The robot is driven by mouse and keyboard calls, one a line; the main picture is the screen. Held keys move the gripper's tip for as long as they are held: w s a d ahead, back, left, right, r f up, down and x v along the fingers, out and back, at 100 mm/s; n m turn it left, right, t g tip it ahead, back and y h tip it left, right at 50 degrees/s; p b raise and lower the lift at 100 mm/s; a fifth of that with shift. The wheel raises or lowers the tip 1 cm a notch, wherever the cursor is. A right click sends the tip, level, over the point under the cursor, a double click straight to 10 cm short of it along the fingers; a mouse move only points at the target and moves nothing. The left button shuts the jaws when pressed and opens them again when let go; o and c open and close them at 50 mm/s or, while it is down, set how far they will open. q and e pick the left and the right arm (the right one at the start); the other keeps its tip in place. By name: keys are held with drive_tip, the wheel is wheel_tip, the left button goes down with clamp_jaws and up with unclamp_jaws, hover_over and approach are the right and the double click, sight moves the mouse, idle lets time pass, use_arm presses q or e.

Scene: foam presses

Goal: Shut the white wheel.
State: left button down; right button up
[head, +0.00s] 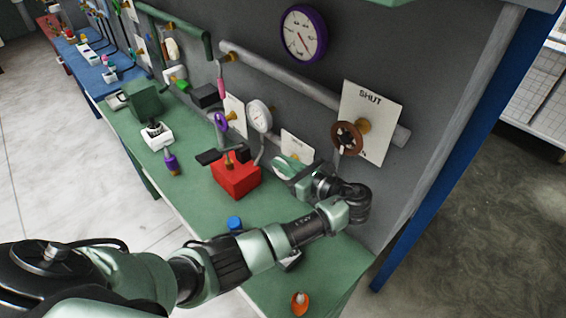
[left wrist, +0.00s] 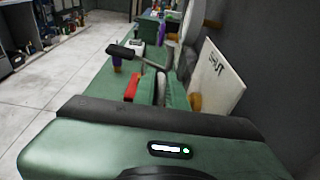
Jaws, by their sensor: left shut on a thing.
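My left gripper (head: 287,168) is at the wall side of the green bench, in front of a white plate (head: 297,147). In the left wrist view its two green fingers (left wrist: 161,92) are shut on a narrow white piece (left wrist: 160,88), which looks like the rim of the white wheel. The rest of the wheel is hidden by the gripper, so I cannot tell how far it is turned. A white plate lettered SHUT (left wrist: 219,76) stands right of the fingers, with a brass part (left wrist: 194,103) beside them. My right gripper is not in view.
A brown wheel (head: 347,138) with its own SHUT plate (head: 367,112) is right of my gripper. A red box (head: 236,178) stands close on the left. A white gauge (head: 260,116) and grey pipe (head: 300,82) are above. A blue cap (head: 235,223) lies near my forearm.

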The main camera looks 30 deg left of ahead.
use_arm(q)
drive_tip(key=shift+d+f+t+y+b, duration=0.2)
drive_tip(key=shift+t+y+b, duration=0.15)
drive_tip(key=shift+y, duration=0.55)
drive_tip(key=shift+s+d+f+t+y+b, duration=0.15)
drive_tip(key=shift+f+t+y+b, duration=0.1)
drive_tip(key=shift+y+b, duration=0.6)
drive_tip(key=y+b, duration=0.1)
drive_tip(key=b, duration=0.1)
drive_tip(key=t+y+b, duration=0.1)
drive_tip(key=y+b, duration=0.3)
drive_tip(key=shift+s+d+f+t+y, duration=0.1)
drive_tip(key=shift+d+f+t+y, duration=0.15)
drive_tip(key=shift+d+f+t, duration=0.15)
drive_tip(key=shift+d+t+y+b, duration=0.1)
drive_tip(key=shift+t+y+b, duration=0.2)
drive_tip(key=shift+y+b, duration=0.75)
drive_tip(key=shift+r, duration=0.1)
drive_tip(key=c, duration=1.6)
unclamp_jaws()
drive_tip(key=shift+o, duration=0.8)
